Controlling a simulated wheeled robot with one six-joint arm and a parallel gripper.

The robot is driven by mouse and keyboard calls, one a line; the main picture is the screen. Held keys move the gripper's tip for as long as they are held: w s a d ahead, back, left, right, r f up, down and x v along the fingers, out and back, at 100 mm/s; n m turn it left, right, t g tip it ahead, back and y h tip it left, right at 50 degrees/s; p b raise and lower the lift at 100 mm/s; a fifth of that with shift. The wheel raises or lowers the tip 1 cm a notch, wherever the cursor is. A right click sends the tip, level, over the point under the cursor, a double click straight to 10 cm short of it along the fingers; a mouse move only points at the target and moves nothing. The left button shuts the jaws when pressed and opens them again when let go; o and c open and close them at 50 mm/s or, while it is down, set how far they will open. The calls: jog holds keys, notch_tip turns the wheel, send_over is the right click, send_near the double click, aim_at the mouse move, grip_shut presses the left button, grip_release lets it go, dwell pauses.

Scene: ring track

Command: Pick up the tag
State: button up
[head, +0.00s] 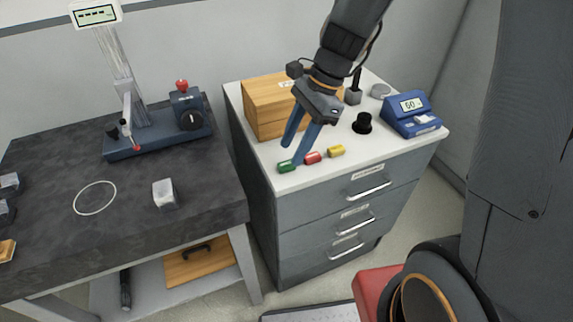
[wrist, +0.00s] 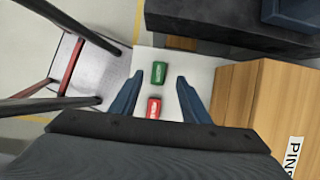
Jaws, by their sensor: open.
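Three small tags lie in a row on the white top of the drawer cabinet: a green tag (head: 287,167), a red tag (head: 313,158) and a yellow tag (head: 337,151). My gripper (head: 292,153) points down above the green end of the row, with its blue fingers apart and nothing held. In the wrist view, the green tag (wrist: 159,72) shows between the fingertips (wrist: 160,78). The red tag (wrist: 154,108) shows closer to the palm, also between the fingers. The yellow tag is not seen in the wrist view. The exact fingertip height above the top is hard to tell.
A wooden box (head: 268,112) stands behind the tags. A black knob (head: 362,123) and a blue GO gauge (head: 411,116) stand to the right. The dark bench (head: 120,215) at left holds a height stand (head: 157,140), a metal block (head: 165,194) and a white ring (head: 95,198).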

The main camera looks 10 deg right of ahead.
aim_at(287, 164)
jog(key=shift+x, duration=1.85)
jog(key=shift+s+d, duration=0.1)
jog(key=shift+s, duration=0.05)
grip_shut()
